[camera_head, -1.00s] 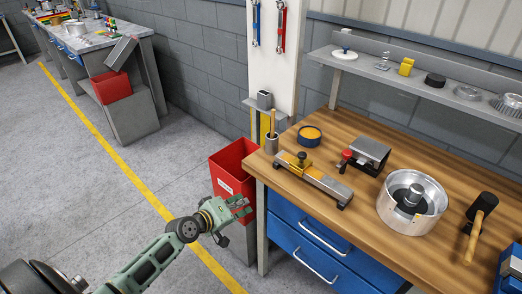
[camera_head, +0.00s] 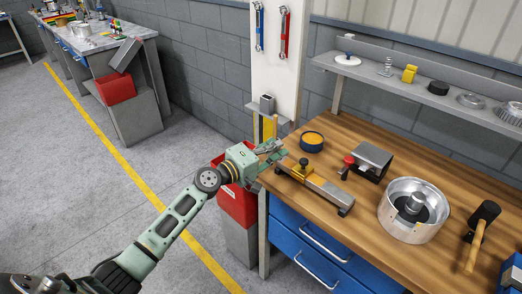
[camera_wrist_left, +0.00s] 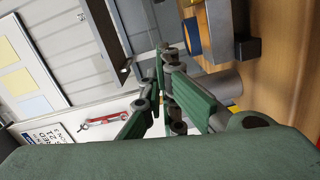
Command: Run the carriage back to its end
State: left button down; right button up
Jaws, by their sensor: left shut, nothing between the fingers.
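A slide rail (camera_head: 325,190) lies on the wooden bench near its front left corner. The carriage (camera_head: 300,170), a yellow block with a dark knob, sits on the rail nearer its left end. My left gripper (camera_head: 279,150) is shut and empty at the bench's left edge, just behind and left of the carriage, apparently not holding it. My right gripper is not in view.
A grey block device with a red knob (camera_head: 371,160), a metal drum (camera_head: 414,232) and a mallet (camera_head: 478,235) stand to the right. A red bin (camera_head: 238,205) is below my left arm.

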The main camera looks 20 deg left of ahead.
pick_arm(q)
jog(key=d, duration=0.2)
jog(key=s+d+p, duration=0.1)
jog(key=shift+d+f, duration=0.15)
jog(key=shift+f, duration=0.2)
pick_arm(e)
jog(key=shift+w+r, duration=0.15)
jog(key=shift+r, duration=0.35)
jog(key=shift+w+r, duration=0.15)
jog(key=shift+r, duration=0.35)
pick_arm(q)
jog(key=s+d+p, duration=0.1)
jog(key=d, duration=0.3)
jog(key=s+d+p, duration=0.2)
jog(key=d, duration=0.2)
jog(key=s+d+p, duration=0.1)
jog(key=d+p, duration=0.1)
jog(key=d, duration=0.2)
jog(key=shift+s+d, duration=0.1)
jog(key=shift+s, duration=0.2)
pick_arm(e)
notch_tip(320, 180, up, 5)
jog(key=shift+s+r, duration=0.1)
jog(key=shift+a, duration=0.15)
